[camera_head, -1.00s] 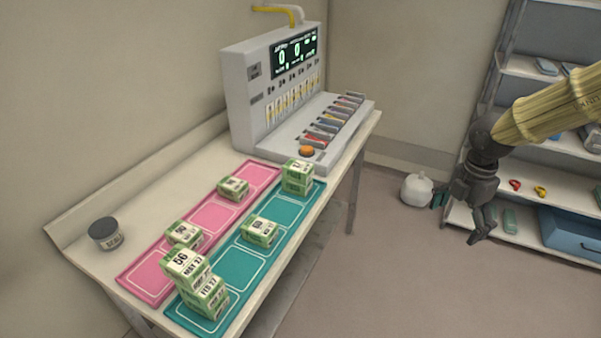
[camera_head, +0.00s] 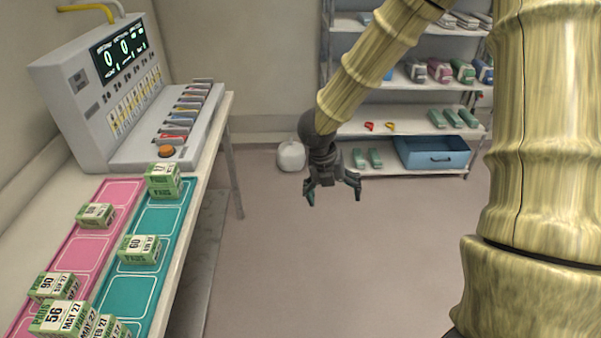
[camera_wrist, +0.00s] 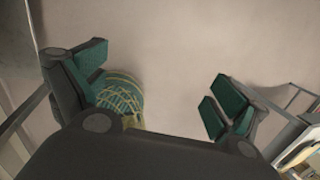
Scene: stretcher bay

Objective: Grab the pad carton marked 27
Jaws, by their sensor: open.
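Several white and green pad cartons sit on the bench at the left. One reads 56 MAY 27 (camera_head: 60,318), one reads 90 (camera_head: 53,287), and one reads 60 (camera_head: 140,249). A stacked carton at the far end of the teal strip (camera_head: 163,177) and a carton on the pink strip (camera_head: 95,215) have large numbers too small to read surely. I cannot tell which carton has 27 as its large number. My gripper (camera_head: 334,190) is open and empty, hanging over the floor right of the bench. The wrist view shows its spread fingers (camera_wrist: 155,90) and no carton between them.
A grey dispenser machine (camera_head: 120,95) stands at the bench's back. A pink mat (camera_head: 93,247) and a teal mat (camera_head: 128,292) lie on the bench. A shelf rack (camera_head: 400,130) with a blue bin (camera_head: 432,155) stands behind. The floor (camera_head: 320,265) between is clear.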

